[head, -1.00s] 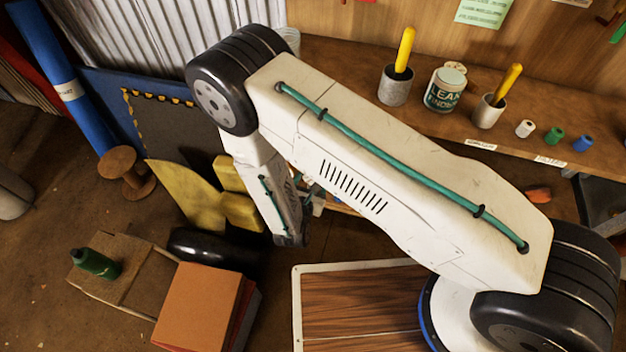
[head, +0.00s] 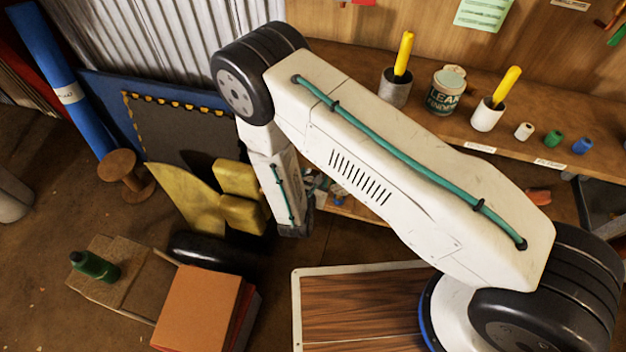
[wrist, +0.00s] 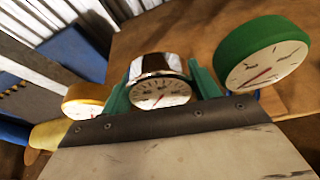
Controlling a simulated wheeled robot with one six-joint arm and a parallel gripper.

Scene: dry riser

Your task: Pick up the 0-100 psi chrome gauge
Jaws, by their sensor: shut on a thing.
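The chrome gauge (wrist: 158,66) has a shiny silver case and a white dial that faces the wrist camera. It sits between the two teal fingers of my gripper (wrist: 161,84), which is shut on it. The print on the dial is too small to read. A green gauge (wrist: 262,52) is to its right and a yellow-orange gauge (wrist: 85,101) to its left.
A wooden bench (head: 440,125) carries yellow-handled tools in cups, a leak-finder tin (head: 446,92) and small coloured spools (head: 553,138). Boxes (head: 198,308), a wooden reel (head: 122,172) and yellow blocks (head: 240,198) stand on the floor at left.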

